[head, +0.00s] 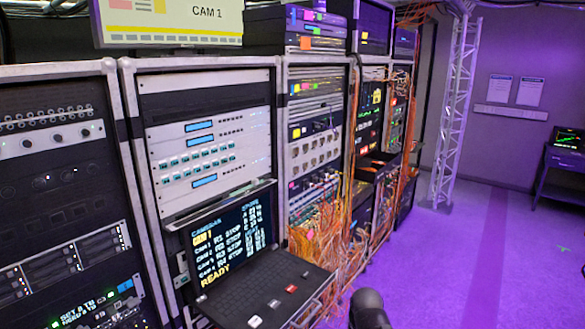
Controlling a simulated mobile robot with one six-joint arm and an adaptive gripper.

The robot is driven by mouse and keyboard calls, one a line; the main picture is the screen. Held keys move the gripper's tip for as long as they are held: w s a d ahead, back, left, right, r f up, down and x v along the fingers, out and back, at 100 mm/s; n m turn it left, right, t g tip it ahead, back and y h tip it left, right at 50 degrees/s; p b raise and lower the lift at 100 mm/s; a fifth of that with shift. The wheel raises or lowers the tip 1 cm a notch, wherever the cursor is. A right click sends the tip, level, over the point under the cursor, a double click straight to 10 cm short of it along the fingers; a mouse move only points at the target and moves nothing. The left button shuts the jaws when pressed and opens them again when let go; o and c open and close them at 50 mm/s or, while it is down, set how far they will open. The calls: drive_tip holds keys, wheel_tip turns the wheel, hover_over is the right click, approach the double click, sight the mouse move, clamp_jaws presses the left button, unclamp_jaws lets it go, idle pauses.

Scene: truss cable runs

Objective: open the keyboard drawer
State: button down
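A keyboard drawer (262,290) sticks out from the second rack from the left, low in the head view. Its dark keyboard surface shows, with a few light and red keys. A raised screen (228,245) stands behind the keyboard and reads "CAMERAS", several "STOP" lines and "READY". The drawer's near end runs close to the bottom edge of the picture. A dark rounded part of my arm (369,309) shows at the bottom, right of the drawer and apart from it in the picture. My gripper's fingers are not in view.
Orange cables (325,245) hang in a tangle just right of the drawer. Another rack (62,190) stands at the left. A white truss tower (456,105) and a small desk (562,170) stand farther back. The purple-lit floor (470,265) on the right is clear.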

idle(0.3)
drive_tip(key=c, duration=0.7)
unclamp_jaws()
drive_tip(key=shift+a, duration=0.1)
